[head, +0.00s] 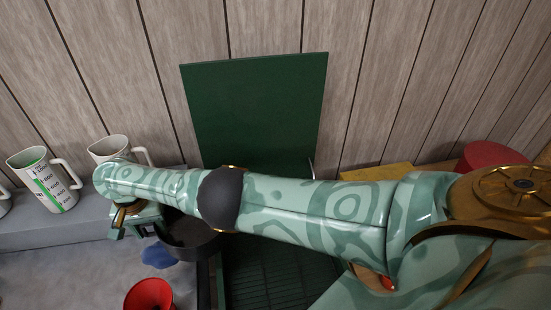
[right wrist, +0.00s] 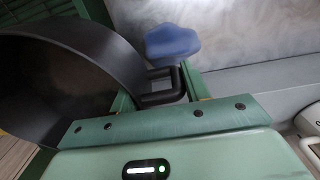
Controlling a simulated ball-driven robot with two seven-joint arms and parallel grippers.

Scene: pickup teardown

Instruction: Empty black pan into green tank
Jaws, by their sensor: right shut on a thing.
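The black pan (head: 192,246) shows below my right forearm in the head view, partly hidden by it. In the right wrist view the pan (right wrist: 85,40) fills the left side, tilted in the picture. My right gripper (head: 140,224) is shut on the pan's handle (right wrist: 160,98), which sits between its green fingers (right wrist: 160,85). What the pan holds cannot be made out. The green tank (head: 265,275) has a ribbed inside and a raised green panel (head: 255,105) behind it. The pan is at the tank's left side; my arm crosses in front and hides part of the tank. My left gripper is not in view.
White jugs (head: 48,183) stand on a grey ledge (head: 40,226). A red round thing (head: 490,155) and a yellow thing (head: 378,172) are at right. A plank wall closes the back.

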